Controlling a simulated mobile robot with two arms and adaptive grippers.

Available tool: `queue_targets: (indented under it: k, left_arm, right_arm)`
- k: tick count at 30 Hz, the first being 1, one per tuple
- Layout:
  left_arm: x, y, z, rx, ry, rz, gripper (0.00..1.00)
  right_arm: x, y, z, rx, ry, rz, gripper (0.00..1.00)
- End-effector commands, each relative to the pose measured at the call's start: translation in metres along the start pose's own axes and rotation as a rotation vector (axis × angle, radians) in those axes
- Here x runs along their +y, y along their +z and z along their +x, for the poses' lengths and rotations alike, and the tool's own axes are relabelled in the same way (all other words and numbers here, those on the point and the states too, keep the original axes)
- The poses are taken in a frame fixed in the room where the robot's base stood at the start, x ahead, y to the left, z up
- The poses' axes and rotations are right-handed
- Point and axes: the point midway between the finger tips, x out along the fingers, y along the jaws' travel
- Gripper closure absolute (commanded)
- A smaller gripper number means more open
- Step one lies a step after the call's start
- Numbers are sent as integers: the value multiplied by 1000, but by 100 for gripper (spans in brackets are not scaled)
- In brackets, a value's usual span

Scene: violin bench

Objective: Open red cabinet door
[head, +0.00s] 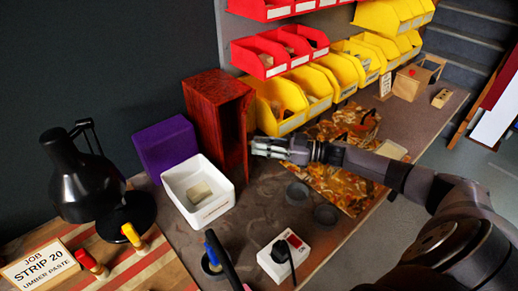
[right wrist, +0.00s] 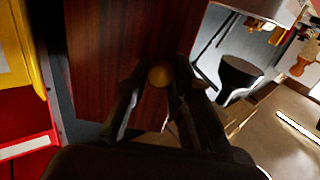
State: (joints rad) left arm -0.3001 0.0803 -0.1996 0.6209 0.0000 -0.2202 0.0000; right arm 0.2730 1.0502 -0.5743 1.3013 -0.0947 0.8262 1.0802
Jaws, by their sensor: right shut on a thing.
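The red wooden cabinet (head: 208,108) stands upright at the back of the bench, left of the hanging bins. My right gripper (head: 254,147) reaches in from the right to the cabinet's front edge. In the right wrist view, a reddish-brown wooden panel of the cabinet (right wrist: 130,45) fills the upper middle. A round brass knob (right wrist: 160,76) sits between the fingertips of my right gripper (right wrist: 158,84), which is shut on it. The knob is hidden in the head view. My left gripper is not in view.
A white bin (head: 215,211) and a purple box (head: 166,147) stand left of the cabinet. Yellow bins (head: 282,122) hang close to its right. A black lamp (head: 85,185) stands far left. Dark round cups (head: 298,192) and a white switch box (head: 284,258) are in front.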

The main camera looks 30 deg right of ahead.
Motion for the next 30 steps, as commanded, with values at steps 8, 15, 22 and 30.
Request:
queue_targets:
  k: [8,15,22,30]
  left_arm:
    - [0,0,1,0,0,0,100]
    - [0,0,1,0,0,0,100]
    - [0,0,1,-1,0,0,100]
    - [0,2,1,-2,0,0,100]
  right_arm:
    - [0,0,0,1,-8,0,100]
    - [0,0,0,1,-7,0,73]
    - [0,0,0,1,-7,0,60]
    - [0,-2,0,0,-7,-1,60]
